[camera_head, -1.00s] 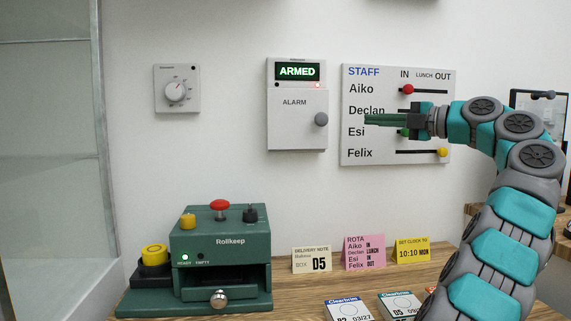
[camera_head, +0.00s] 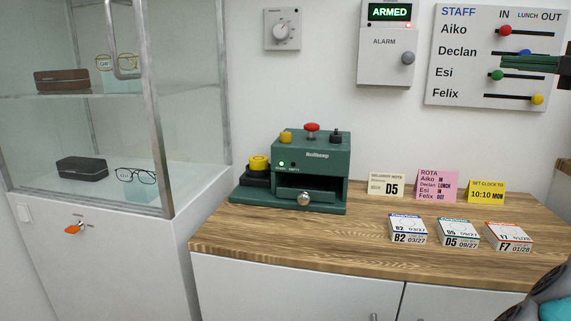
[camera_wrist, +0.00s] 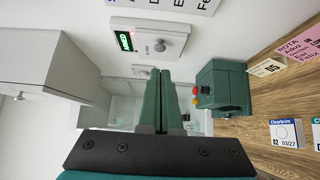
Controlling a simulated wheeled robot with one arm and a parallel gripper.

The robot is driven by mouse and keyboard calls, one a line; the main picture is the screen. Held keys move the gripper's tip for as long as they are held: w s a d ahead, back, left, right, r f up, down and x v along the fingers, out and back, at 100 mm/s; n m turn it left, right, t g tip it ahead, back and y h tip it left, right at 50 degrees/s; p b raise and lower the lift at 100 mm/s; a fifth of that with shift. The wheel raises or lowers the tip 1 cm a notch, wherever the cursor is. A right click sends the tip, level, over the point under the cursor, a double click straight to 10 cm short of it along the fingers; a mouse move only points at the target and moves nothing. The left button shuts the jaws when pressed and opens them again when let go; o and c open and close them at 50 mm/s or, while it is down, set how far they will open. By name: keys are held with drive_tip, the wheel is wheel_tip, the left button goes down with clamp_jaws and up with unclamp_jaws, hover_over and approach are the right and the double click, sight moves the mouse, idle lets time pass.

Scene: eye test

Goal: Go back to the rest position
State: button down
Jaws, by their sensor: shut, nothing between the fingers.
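My gripper (camera_head: 506,61) shows at the right edge of the head view, dark green, pointing left in front of the staff board (camera_head: 465,90). Its fingers are together with nothing between them. In the wrist view the two shut fingers (camera_wrist: 161,76) point up the picture, with nothing at their tips. On the board the red Aiko knob (camera_head: 505,30) and the green Esi knob (camera_head: 497,76) are under IN. The blue Declan knob (camera_head: 526,52) is near LUNCH, partly covered by my gripper. The yellow Felix knob (camera_head: 537,99) is under OUT.
A glass cabinet (camera_head: 165,130) stands at the left. The wooden counter (camera_head: 300,235) bears a green Rollkeep machine (camera_head: 318,155), cards and several small labelled boxes (camera_head: 459,232). An alarm box (camera_head: 385,65) reading ARMED and a dial (camera_head: 285,30) are on the wall.

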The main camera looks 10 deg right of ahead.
drive_tip(key=w+a+f+m+g+y, duration=0.15)
drive_tip(key=w+a+f+m, duration=0.3)
drive_tip(key=a, duration=0.45)
drive_tip(key=w+a+f+m+g+y, duration=0.1)
drive_tip(key=w+a+f+m+g, duration=0.3)
drive_tip(key=a, duration=0.6)
drive_tip(key=s+a+f+m+g, duration=0.2)
drive_tip(key=a+f+g, duration=0.1)
drive_tip(key=a+f, duration=0.55)
drive_tip(key=s+a+f+m+g, duration=0.25)
drive_tip(key=a+f, duration=0.35)
drive_tip(key=a, duration=0.6)
drive_tip(key=s+a+f+m+g+h, duration=0.3)
drive_tip(key=s+f, duration=0.7)
drive_tip(key=s+a+f+m+g+h, duration=0.3)
drive_tip(key=s+a+f, duration=0.1)
drive_tip(key=s+f, duration=0.65)
drive_tip(key=s+d+f+m+g+h, duration=0.1)
drive_tip(key=s+d+f, duration=0.1)
drive_tip(key=s, duration=0.4)
drive_tip(key=s+d+f+m+h, duration=0.1)
drive_tip(key=s+d+f+m, duration=0.1)
drive_tip(key=s+f, duration=0.3)
drive_tip(key=shift+s+d+g+h, duration=0.4)
drive_tip(key=shift+s+d, duration=0.2)
drive_tip(key=shift+s, duration=0.2)
